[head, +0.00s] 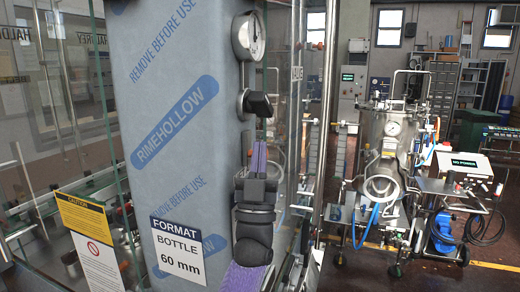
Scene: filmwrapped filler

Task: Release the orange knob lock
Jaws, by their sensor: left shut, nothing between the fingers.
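I cannot make out an orange knob lock in the head view. A black knob (258,105) on a metal mount sticks out from the right edge of the film-wrapped column (170,130). A round dial gauge (249,37) sits above it. My left gripper (258,147), with purple fingers and a dark grey wrist, points upward just below the black knob. Its fingers are shut with nothing between them, and they hide whatever lies directly behind. I cannot tell whether the fingertips touch anything. My right gripper is not in view.
The column carries a "FORMAT BOTTLE 60 mm" label (178,250). Glass panels with a yellow caution sign (85,215) stand at left. A vertical metal post (325,110) rises close to the right of my gripper. A steel tank on a wheeled cart (391,145) stands farther back.

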